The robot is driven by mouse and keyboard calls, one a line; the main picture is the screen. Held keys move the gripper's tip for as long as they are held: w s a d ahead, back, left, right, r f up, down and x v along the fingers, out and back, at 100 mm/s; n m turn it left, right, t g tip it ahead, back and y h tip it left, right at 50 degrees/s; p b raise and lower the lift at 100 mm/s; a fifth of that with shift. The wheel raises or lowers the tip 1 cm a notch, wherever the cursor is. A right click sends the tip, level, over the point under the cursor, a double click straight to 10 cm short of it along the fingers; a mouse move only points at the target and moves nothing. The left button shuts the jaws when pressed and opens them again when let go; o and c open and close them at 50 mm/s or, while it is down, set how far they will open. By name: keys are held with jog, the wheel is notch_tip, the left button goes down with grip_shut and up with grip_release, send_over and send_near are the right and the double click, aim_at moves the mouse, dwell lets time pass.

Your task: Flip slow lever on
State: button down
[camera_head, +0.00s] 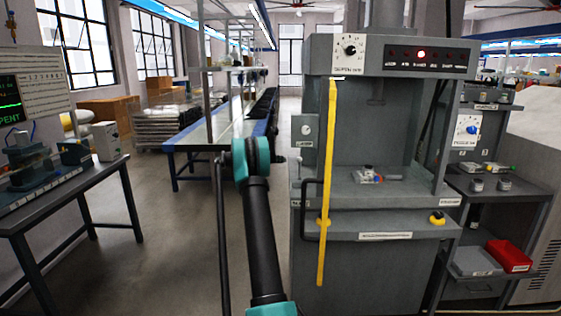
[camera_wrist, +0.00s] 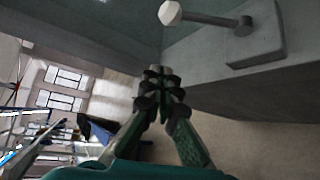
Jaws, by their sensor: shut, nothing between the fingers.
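A lever (camera_wrist: 215,19) with a pale faceted knob shows at the top right of the wrist view. Its grey rod runs from the knob to a pivot on a grey mounting plate (camera_wrist: 262,45).
The grey press (camera_head: 375,222) has a yellow vertical bar (camera_head: 327,185) and a black handle (camera_head: 305,210) at its front left. A long blue-edged bench (camera_head: 215,135) stands behind my arm. Open floor lies left of the press.

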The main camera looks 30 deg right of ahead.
jog(key=x, duration=0.7)
jog(key=s, duration=0.1)
jog(key=s+r, duration=0.1)
jog(key=s, duration=0.1)
jog(key=shift+s+a+r, duration=0.3)
jog(key=shift+a+r, duration=0.05)
jog(key=shift+r, duration=0.05)
jog(key=shift+s+a+r+h, duration=0.1)
jog(key=shift+s+r+h, duration=0.05)
jog(key=shift+h, duration=0.15)
jog(key=shift+s+a+m+t, duration=0.1)
jog(key=shift+m+t, duration=0.2)
jog(key=shift+t, duration=0.1)
jog(key=s+a+m+g+h, duration=0.1)
jog(key=s+a+m+h, duration=0.5)
jog(key=s+m+h, duration=0.3)
jog(key=m, duration=0.2)
jog(key=shift+s+m+g, duration=0.3)
jog(key=shift+s+g, duration=0.05)
jog(key=shift+g, duration=0.05)
